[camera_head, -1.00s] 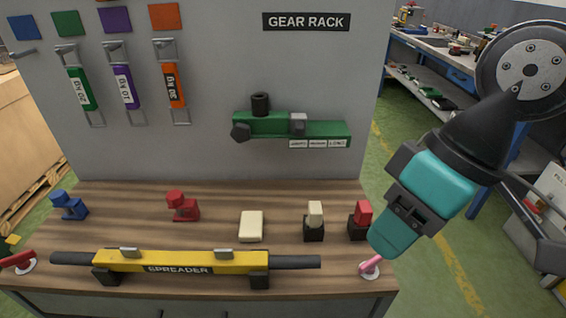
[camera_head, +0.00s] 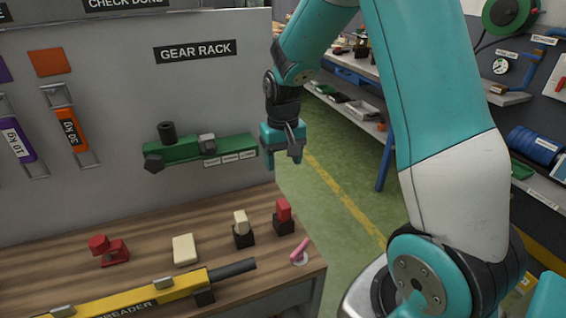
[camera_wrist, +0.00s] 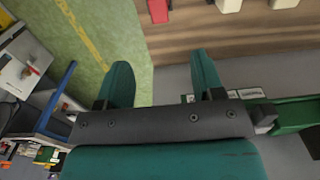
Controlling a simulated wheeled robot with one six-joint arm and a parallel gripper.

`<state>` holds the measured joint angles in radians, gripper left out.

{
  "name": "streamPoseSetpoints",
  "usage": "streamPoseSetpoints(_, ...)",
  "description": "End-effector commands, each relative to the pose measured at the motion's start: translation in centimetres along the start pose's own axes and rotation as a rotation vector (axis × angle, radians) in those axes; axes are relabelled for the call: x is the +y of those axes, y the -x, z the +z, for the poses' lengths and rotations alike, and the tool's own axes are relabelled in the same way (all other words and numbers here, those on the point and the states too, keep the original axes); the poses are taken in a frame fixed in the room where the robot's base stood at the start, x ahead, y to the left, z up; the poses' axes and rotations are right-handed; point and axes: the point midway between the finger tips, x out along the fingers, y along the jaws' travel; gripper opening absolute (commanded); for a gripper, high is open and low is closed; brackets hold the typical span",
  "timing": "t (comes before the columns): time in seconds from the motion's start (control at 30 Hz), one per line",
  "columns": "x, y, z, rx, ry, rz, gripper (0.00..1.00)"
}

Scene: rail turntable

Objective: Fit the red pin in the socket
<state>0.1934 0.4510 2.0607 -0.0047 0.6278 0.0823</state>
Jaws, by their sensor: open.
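No thing in view is plainly labelled as the red pin or the socket. A pink-red peg (camera_head: 300,250) leans out of a white ring at the bench's right front corner. A red block (camera_head: 283,209) stands in a black holder (camera_head: 284,227) behind it; the block also shows in the wrist view (camera_wrist: 157,10). My gripper (camera_head: 284,158) hangs above the bench's right edge, beside the right end of the green gear rack piece (camera_head: 200,150). In the wrist view its two teal fingers (camera_wrist: 162,80) are apart with nothing between them.
A cream block in a black holder (camera_head: 243,239), a loose cream block (camera_head: 185,248) and a red clamp-like piece (camera_head: 110,250) stand on the bench. A yellow spreader bar (camera_head: 150,293) lies along the front. The grey panel (camera_head: 130,90) rises behind. Green floor lies to the right.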

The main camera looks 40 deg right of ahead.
Motion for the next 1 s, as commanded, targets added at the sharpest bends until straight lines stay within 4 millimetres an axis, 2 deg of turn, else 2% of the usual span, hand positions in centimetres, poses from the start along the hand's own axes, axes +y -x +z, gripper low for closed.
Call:
streamPoseSetpoints(0.23, 0.3, -3.2, -0.1, -0.007, -0.01, 0.006, 0.62)
streamPoseSetpoints(0.8, 0.2, -14.6, 0.0, -0.006, -0.007, 0.004, 0.62)
streamPoseSetpoints(1.0, 0.2, -16.8, -0.1, -0.003, -0.007, 0.004, 0.62)
